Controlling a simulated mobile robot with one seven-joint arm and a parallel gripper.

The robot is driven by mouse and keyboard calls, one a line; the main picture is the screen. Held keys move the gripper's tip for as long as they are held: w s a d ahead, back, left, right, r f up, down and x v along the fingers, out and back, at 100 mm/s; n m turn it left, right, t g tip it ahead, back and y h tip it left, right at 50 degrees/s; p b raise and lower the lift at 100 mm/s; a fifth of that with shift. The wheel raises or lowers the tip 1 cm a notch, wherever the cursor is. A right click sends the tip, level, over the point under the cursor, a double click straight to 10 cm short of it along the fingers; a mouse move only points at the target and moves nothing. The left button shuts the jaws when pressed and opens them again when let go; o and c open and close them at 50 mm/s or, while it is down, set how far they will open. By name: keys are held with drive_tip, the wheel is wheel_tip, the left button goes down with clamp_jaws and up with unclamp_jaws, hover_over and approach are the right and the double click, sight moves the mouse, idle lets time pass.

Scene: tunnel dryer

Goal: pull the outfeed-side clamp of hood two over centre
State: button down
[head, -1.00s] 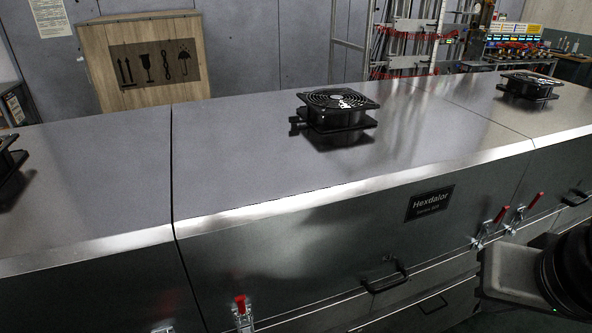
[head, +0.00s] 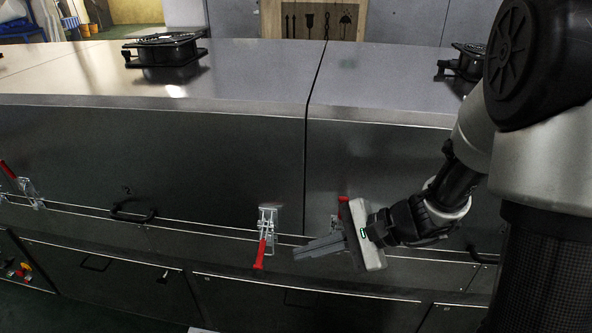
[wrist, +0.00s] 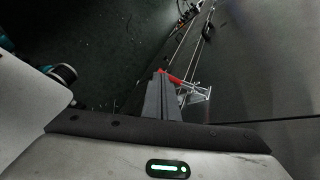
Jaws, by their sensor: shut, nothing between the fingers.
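Hood two (head: 200,160), marked with a small 2, is the steel hood left of the seam in the head view. The clamp at its right end (head: 268,218) has its red handle (head: 262,253) pointing downward and outward. My gripper (head: 298,252) is shut and empty, just right of that handle; I cannot tell whether they touch. The wrist view shows the shut fingers (wrist: 160,97) beside a red handle (wrist: 172,76) and a metal clamp body (wrist: 197,98). The clamp at hood two's left end (head: 27,188) has its red handle raised.
Right of the seam, the neighbouring hood's clamp has a raised red handle (head: 343,200), partly hidden behind my gripper. A black pull handle (head: 132,216) sticks out of hood two's front. A fan (head: 165,50) stands on top. Lower panels run beneath the hoods.

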sight(263, 244)
drive_tip(key=w+f+m+t+b, duration=0.2)
drive_tip(key=w+f+m, duration=0.3)
drive_tip(key=f, duration=0.5)
drive_tip(key=b+x, duration=0.2)
drive_tip(key=x, duration=0.8)
drive_tip(key=shift+y, duration=0.4)
drive_tip(key=r, duration=0.1)
drive_tip(key=s+r, duration=0.1)
drive_tip(key=r, duration=0.2)
drive_tip(key=shift+s+a+r+p, duration=0.2)
drive_tip(key=shift+a+r+p, duration=0.05)
drive_tip(key=shift+a+p, duration=0.1)
